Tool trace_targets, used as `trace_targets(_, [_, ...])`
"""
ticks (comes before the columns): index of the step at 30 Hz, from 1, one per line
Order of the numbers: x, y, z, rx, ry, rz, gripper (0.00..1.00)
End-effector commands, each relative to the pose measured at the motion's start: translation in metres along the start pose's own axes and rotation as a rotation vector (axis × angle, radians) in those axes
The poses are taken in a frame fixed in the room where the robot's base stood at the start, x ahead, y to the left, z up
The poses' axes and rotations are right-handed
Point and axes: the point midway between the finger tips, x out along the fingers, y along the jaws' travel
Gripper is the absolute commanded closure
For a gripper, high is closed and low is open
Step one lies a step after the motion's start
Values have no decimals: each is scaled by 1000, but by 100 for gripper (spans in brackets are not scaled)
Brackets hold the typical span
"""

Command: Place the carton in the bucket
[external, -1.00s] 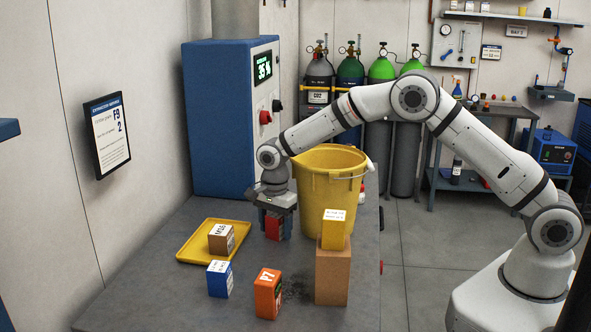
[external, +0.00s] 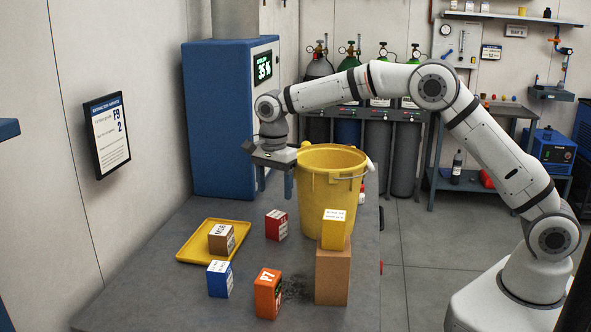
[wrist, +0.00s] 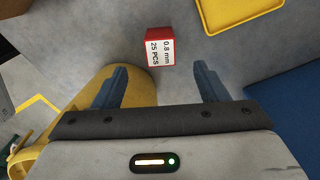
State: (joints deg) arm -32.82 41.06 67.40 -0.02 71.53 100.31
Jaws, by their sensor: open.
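A red carton (external: 276,225) with a white label stands on the table, left of the yellow bucket (external: 322,205). My gripper (external: 275,183) is open and empty, raised above the table beside the bucket's left rim. In the wrist view the red carton (wrist: 158,48) lies beyond my open fingers (wrist: 160,75), not between them. Other cartons on the table are blue (external: 219,279), orange (external: 267,293), and brown (external: 221,238). A yellow carton (external: 334,229) stands on a taller cardboard block. The bucket's inside is mostly hidden.
The brown carton sits in a yellow tray (external: 186,258) at the left. The cardboard block (external: 333,276) stands in front of the bucket. A blue extractor cabinet (external: 217,130) stands behind the table. The table (external: 150,290) is clear at the front left.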

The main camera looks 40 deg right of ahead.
Motion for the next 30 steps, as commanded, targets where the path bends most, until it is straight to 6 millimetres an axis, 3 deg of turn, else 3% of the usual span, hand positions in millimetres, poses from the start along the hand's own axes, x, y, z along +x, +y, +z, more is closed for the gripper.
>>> trace_targets(14, [-1, 0, 0, -1, 4, 1, 34])
trace_targets(21, [30, -2, 6, -2, 145, 2, 34])
trace_targets(30, [59, -1, 0, 0, 151, 4, 34])
